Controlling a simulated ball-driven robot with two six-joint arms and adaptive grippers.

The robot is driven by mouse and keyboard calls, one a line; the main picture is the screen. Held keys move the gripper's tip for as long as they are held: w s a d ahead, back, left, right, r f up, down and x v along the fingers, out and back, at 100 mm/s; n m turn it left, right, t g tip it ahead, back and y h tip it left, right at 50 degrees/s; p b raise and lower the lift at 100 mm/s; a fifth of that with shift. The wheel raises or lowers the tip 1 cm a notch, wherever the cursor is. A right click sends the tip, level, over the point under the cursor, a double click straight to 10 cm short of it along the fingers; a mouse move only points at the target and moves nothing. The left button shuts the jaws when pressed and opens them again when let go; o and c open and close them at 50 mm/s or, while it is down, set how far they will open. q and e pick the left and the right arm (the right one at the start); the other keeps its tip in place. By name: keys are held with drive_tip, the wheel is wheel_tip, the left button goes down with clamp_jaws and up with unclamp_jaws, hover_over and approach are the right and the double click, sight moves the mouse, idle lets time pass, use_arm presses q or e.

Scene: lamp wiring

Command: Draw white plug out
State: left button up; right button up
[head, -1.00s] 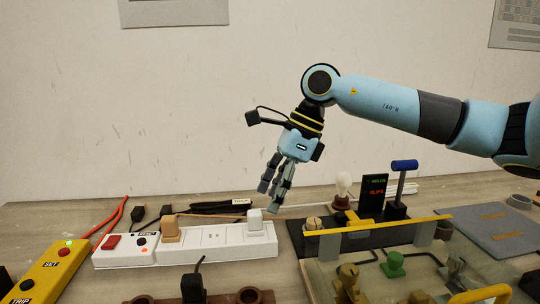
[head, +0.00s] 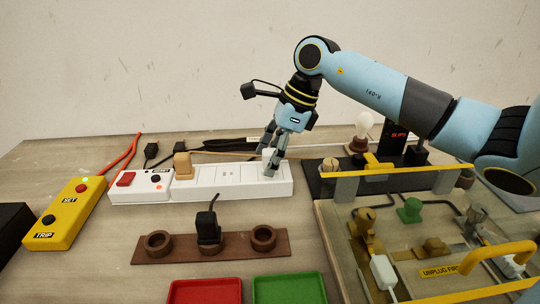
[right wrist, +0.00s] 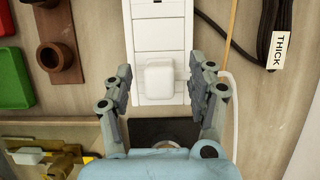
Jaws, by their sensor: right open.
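The white plug (head: 267,155) sits in the right end of the white power strip (head: 207,184), partly hidden by my fingers. In the right wrist view the plug (right wrist: 159,79) is a rounded white block standing on the strip (right wrist: 160,42). My right gripper (head: 271,166) points down at the plug from above. In the right wrist view its fingers (right wrist: 160,86) are open, one on each side of the plug, with gaps between. My left gripper is not in view.
A tan plug (head: 182,165) sits farther left on the strip. A yellow SET/TRIP box (head: 68,213) is at left, and a brown holder (head: 150,258) with a black plug is in front. A yellow bar (head: 400,171) and lamp board stand close on the right.

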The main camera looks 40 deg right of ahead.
sight(270, 150)
drive_tip(key=shift+f, duration=0.25)
clamp_jaws()
idle(0.5)
drive_tip(key=shift+r, duration=0.65)
drive_tip(key=shift+r, duration=0.15)
idle(0.3)
drive_tip(key=shift+r+p, duration=1.1)
drive_tip(key=shift+r, duration=0.95)
